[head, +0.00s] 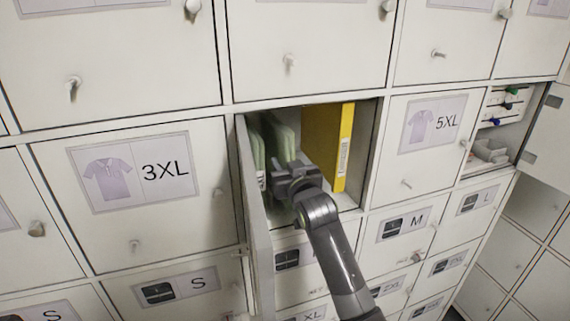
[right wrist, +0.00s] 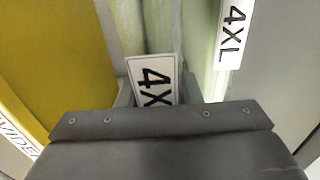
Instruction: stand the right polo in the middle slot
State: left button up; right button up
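Two pale green folded polos stand on edge in the open compartment in the head view. The left polo (head: 255,150) is by the left wall; the right polo (head: 284,140) stands beside it. My right gripper (head: 293,172) reaches into the compartment at the right polo. In the right wrist view its fingers lie close on both sides of the right polo's tilted label, "4X" (right wrist: 152,80), and look shut on it. My gripper's body hides the lower part of that label. The neighbouring polo's 4XL label (right wrist: 232,35) is beside it. My left gripper is not in view.
A yellow divider (head: 343,150) stands upright at the compartment's right, with a free gap between it and the right polo. The open door (head: 258,230) stands out along the left side. Closed lockers surround it; another open compartment (head: 495,140) is at the right.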

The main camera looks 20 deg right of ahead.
jog(key=o, duration=0.5)
jog(key=shift+w+f, duration=0.2)
jog(key=shift+w, duration=0.05)
jog(key=shift+s+r, duration=0.1)
jog(key=shift+s, duration=0.1)
